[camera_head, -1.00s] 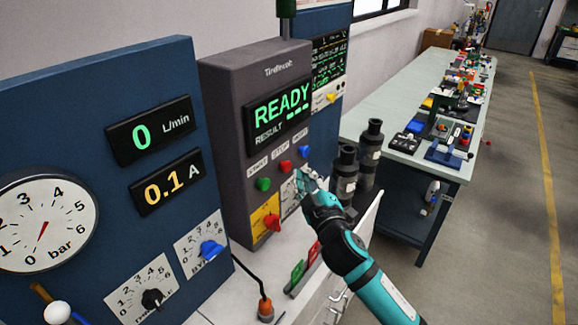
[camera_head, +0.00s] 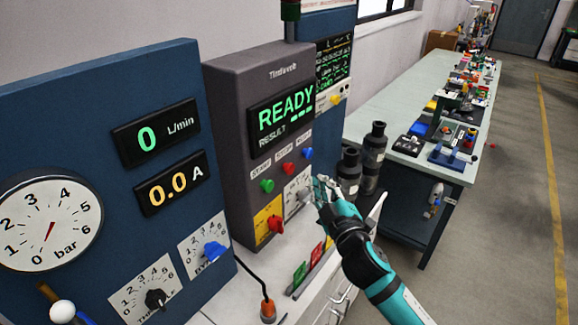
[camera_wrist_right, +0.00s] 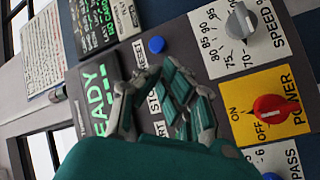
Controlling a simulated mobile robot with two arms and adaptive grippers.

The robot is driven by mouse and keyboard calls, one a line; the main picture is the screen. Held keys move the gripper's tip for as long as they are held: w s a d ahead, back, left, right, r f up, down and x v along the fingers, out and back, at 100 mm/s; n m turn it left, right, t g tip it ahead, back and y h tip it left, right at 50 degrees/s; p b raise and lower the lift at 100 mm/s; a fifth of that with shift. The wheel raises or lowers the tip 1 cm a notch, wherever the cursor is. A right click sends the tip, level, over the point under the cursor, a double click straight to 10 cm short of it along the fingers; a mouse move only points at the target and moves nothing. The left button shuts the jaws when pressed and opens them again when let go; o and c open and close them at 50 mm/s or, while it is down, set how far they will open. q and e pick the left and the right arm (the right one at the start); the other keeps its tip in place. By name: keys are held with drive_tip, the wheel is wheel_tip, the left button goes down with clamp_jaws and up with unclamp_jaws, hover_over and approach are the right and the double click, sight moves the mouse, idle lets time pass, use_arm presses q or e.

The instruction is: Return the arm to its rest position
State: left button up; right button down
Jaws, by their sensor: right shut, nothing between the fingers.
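My right gripper (camera_head: 320,190) comes in from the lower right and is shut and empty. It hovers in front of the dark control box (camera_head: 230,95), close to the white speed plate (camera_head: 297,193). In the right wrist view the gripper (camera_wrist_right: 150,95) covers part of the buttons and the READY screen (camera_wrist_right: 98,92). The grey speed knob (camera_wrist_right: 241,20) and red power knob (camera_wrist_right: 275,108) lie to its right, apart from it. The left gripper is not in view.
The blue panel (camera_head: 60,120) with a pressure gauge (camera_head: 50,222) stands at left. Two dark cylinders (camera_head: 373,150) stand behind my right gripper. A long workbench (camera_head: 385,125) holds small items. The floor (camera_head: 510,220) at right is clear.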

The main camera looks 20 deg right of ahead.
drive_tip(key=s+a+f+m+g, duration=0.2)
drive_tip(key=s+f+m+g, duration=0.4)
drive_tip(key=s+f, duration=0.65)
drive_tip(key=s+a+f+g+y, duration=0.1)
drive_tip(key=s+a+f+g, duration=0.35)
drive_tip(key=s, duration=0.45)
drive_tip(key=s+a+f+g+y, duration=0.1)
drive_tip(key=s+a+f+g, duration=0.2)
drive_tip(key=s+f+g, duration=0.4)
wheel_tip(320, 180, down, 26)
drive_tip(key=s+t+b, duration=0.1)
drive_tip(key=s+b, duration=0.1)
drive_tip(key=b, duration=0.1)
drive_tip(key=s+d+f+g+b, duration=0.1)
drive_tip(key=s+d+f, duration=0.2)
drive_tip(key=s+f, duration=1.4)
drive_tip(key=shift+f+b, duration=0.35)
drive_tip(key=shift+f, duration=0.6)
